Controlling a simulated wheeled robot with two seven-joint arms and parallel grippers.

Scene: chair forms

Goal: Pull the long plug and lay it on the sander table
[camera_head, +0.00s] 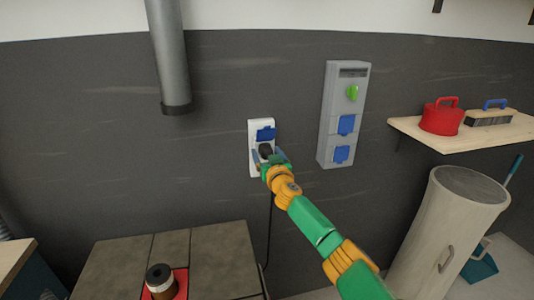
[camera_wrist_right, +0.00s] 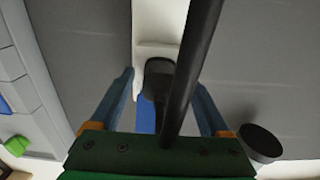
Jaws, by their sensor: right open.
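The black plug (camera_head: 266,149) sits in the white wall socket (camera_head: 254,127), under its raised blue flap (camera_head: 266,134). A black cable (camera_head: 270,215) hangs down from it. My right gripper (camera_head: 268,158) is at the plug, open. In the right wrist view the plug (camera_wrist_right: 159,72) lies between the two blue fingers of the gripper (camera_wrist_right: 165,80), with gaps on both sides; its cable (camera_wrist_right: 191,65) crosses close to the camera. A table with a brown, panelled top (camera_head: 215,262), apparently the sander table, stands at the lower left. My left gripper is not in view.
A dark round piece on a red plate (camera_head: 181,284) stands at the table's front; the tabletop behind is bare. A grey pipe (camera_head: 168,55) comes down the wall. A grey socket panel (camera_head: 332,115), a shelf (camera_head: 440,138) and a pale drum (camera_head: 445,230) are to the right.

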